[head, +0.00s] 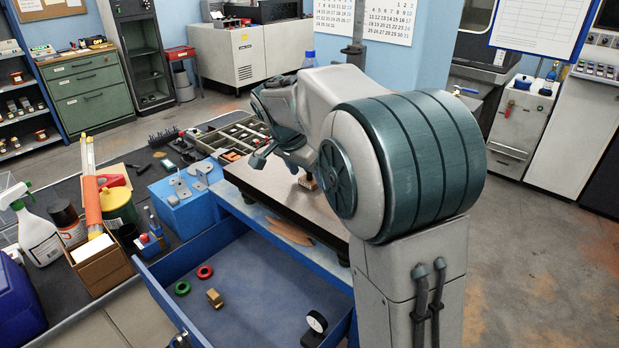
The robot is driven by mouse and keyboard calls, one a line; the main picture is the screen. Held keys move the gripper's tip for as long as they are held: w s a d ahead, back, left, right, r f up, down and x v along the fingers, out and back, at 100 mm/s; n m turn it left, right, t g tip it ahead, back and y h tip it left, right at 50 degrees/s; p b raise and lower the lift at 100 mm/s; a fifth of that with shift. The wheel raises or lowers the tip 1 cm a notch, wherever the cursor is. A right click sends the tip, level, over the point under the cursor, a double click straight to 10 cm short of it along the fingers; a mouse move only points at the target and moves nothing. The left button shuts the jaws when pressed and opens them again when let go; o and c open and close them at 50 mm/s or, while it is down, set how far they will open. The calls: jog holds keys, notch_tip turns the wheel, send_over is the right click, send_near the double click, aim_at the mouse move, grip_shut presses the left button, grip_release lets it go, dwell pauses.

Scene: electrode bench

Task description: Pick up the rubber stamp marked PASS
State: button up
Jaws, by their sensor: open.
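No marking PASS is readable in the head view. A small wooden block-like piece (214,298) lies in the open blue drawer (250,275); it may be a stamp, but I cannot tell. Another small wooden-coloured piece (308,183) stands on the dark-edged surface plate (265,184), partly hidden behind my arm. My gripper (273,156) is open over the plate's back left part, to the left of that piece and apart from the drawer. My arm hides part of the plate, and I see nothing held in the jaws.
The drawer also holds a green ring (182,288), a red ring (205,272) and a dial gauge (317,321). A blue box with metal parts (185,208) stands left of the plate. A compartment tray (228,137) lies behind it. A spray bottle (38,236) and containers crowd the left bench.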

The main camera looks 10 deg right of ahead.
jog(key=shift+w+d+f, duration=0.1)
jog(key=shift+d+f, duration=0.1)
jog(key=shift+f, duration=0.25)
jog(key=c, duration=1.1)
